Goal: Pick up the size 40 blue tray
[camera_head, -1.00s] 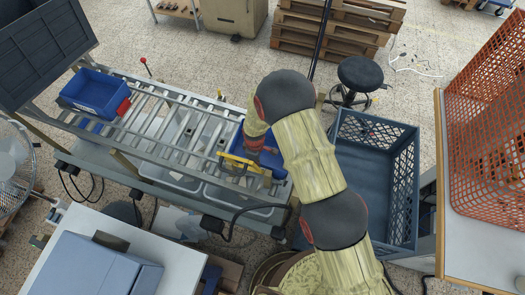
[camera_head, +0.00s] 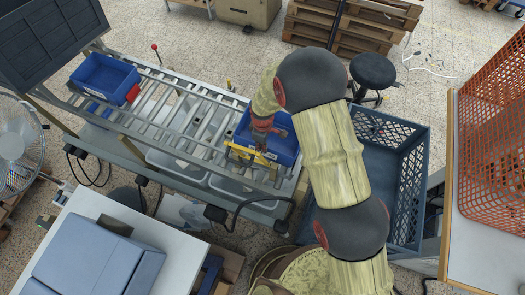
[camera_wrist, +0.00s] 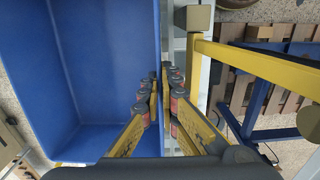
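A deep blue tray (camera_head: 284,147) is at the right end of the roller conveyor, partly hidden by my arm and gripper. My gripper (camera_head: 262,135) is at its near left side. In the wrist view the tray's empty blue inside (camera_wrist: 105,75) fills the left half. The gripper's two fingers (camera_wrist: 160,85) straddle the tray's right wall, one inside and one outside, with only a narrow gap, and look closed on it. A second blue tray (camera_head: 103,80) with a red part on its side sits at the conveyor's left end. No size marking is readable.
The roller conveyor (camera_head: 185,112) runs between the trays. A yellow bar (camera_wrist: 265,65) passes close right of the fingers. A grey-blue crate (camera_head: 408,190) stands right of my arm; orange mesh baskets (camera_head: 490,130) are farther right. A black stool (camera_head: 373,70) and pallets stand behind.

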